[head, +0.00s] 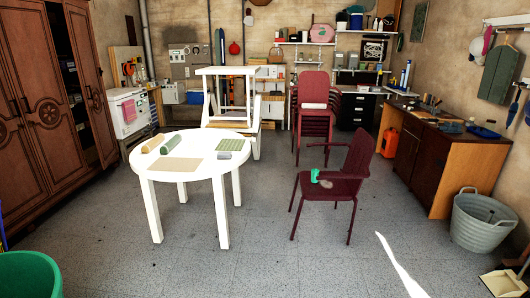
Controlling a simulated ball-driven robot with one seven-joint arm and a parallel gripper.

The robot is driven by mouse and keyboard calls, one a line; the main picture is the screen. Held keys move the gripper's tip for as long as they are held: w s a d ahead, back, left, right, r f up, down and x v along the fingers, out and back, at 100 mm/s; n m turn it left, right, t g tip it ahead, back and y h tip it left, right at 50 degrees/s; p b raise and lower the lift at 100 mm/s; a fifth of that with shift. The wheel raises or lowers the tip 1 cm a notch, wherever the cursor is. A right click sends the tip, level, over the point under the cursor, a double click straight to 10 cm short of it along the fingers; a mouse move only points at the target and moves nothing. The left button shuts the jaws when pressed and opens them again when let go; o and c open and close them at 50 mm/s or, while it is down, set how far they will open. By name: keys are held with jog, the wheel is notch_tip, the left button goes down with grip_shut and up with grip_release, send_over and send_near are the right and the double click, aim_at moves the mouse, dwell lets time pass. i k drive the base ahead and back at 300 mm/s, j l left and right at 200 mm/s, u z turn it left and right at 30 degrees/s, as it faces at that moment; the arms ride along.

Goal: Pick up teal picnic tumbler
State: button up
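A small teal-green tumbler (314,176) stands on the seat of a dark red armchair (340,188) in the head view, right of the middle. It looks upright and sits near the seat's left side. A small brownish item (326,183) lies just right of it on the seat; I cannot tell what it is. The chair's back is at the right and its armrests flank the seat. My gripper is not in view.
A round white table (190,155) with rolls and mats stands left of the chair. Behind are stacked red chairs (314,110). A grey tub (482,220) is at the right, a green tub (30,275) at the lower left. The grey floor in front is clear.

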aim_at(315, 172)
jog(key=i, duration=1.9)
jog(key=i+j, duration=0.1)
jog(key=i, duration=1.8)
jog(key=i+z, duration=0.3)
jog(key=i, duration=0.15)
jog(key=i+j+z, duration=0.3)
jog(key=i, duration=0.15)
jog(key=i+j+z, duration=0.1)
jog(key=i+z, duration=0.15)
jog(key=i, duration=0.2)
